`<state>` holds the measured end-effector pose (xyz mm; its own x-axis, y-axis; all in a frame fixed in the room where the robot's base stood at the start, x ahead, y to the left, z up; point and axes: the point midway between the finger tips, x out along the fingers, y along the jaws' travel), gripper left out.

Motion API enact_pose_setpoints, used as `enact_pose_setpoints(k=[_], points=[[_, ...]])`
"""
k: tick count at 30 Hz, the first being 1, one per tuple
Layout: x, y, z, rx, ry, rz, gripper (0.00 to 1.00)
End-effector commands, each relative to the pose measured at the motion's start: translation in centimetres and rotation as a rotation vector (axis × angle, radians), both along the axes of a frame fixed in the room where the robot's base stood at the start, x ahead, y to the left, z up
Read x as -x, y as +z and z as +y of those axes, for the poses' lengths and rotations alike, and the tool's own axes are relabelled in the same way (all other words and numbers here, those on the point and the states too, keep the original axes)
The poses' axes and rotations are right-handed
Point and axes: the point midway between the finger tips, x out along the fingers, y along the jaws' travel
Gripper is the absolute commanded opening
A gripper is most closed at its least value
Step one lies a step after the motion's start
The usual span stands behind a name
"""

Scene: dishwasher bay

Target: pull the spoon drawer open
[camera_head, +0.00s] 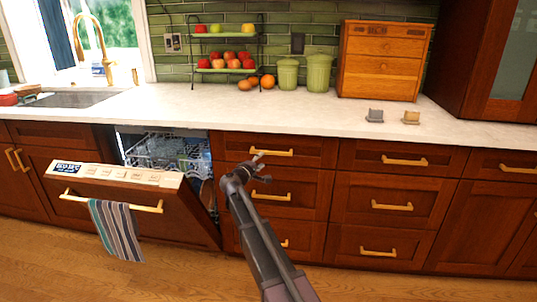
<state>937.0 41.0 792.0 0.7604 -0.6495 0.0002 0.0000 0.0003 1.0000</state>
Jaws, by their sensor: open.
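Wooden drawers with brass handles run under the counter; no label shows which one is the spoon drawer. The top drawer (311,154) nearest my gripper is shut, and its brass handle (278,153) is horizontal. My gripper (259,166) is open, in front of this drawer column, close to the left end of that handle. I cannot tell whether it touches the handle. The second drawer's handle (279,197) lies below my gripper. My arm hides part of the lower drawers.
The dishwasher door (95,200) hangs partly open at the left, with a striped towel (117,230) on its handle and a rack (165,153) inside. More shut drawers (399,160) stand to the right. The wooden floor at the lower right is clear.

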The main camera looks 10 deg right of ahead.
Motion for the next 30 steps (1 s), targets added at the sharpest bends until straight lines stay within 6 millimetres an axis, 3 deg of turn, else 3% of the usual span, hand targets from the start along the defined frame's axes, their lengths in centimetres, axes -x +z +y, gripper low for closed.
enact_pose_setpoints(k=[6, 15, 30], points=[[-2.9, 0.0, -2.3, 0.000, -0.002, 0.000, 0.57], [-5.5, 0.0, -4.6, 0.000, -0.001, 0.000, 0.57], [-6.1, 0.0, -5.3, 0.000, 0.000, 0.000, 0.57]])
